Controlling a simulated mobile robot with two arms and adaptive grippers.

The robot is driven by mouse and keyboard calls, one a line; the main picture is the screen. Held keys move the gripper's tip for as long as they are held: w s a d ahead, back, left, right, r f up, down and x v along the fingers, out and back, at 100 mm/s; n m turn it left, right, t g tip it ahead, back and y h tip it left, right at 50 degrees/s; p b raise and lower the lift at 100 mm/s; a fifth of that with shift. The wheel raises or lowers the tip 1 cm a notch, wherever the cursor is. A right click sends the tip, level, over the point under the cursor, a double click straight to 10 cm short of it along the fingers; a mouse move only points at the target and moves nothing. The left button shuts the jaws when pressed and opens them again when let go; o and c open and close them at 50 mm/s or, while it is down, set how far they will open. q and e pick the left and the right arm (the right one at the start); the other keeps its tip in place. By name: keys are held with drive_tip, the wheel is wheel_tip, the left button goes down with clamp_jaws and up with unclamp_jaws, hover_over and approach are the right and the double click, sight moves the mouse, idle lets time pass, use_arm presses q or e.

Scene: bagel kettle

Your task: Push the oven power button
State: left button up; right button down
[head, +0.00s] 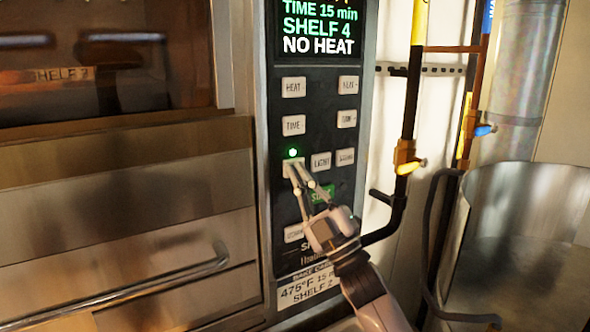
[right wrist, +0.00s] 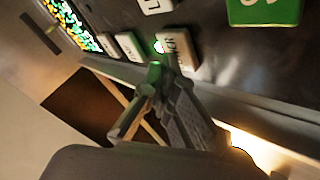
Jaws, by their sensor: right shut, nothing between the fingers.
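The oven control panel (head: 333,200) is a dark upright strip with several pale buttons. The power button (head: 289,170) is at its left side, below a lit green light (head: 293,152), and is partly hidden by my fingers. My right gripper (head: 299,174) is shut and empty, with its fingertips at the power button. In the right wrist view the fingertips (right wrist: 160,76) are close beside the power button (right wrist: 179,48), whose label is partly readable; I cannot tell whether they touch it. My left gripper is not in view.
The display (head: 318,28) reads TIME 15 min, SHELF 4, NO HEAT. A green button (head: 322,194) lies right of the fingers. The oven door (head: 110,75) is left, above a metal handle (head: 130,285). Dark pipes with yellow valves (head: 405,157) stand right, beside a metal vessel (head: 525,220).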

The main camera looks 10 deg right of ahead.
idle(0.4)
drive_tip(key=shift+s+d, duration=0.2)
drive_tip(key=shift+s, duration=0.3)
drive_tip(key=s+d+p, duration=0.1)
drive_tip(key=s+d, duration=0.1)
drive_tip(key=s, duration=0.3)
drive_tip(key=shift+s+d, duration=0.15)
drive_tip(key=shift+s, duration=0.15)
drive_tip(key=shift+f, duration=0.1)
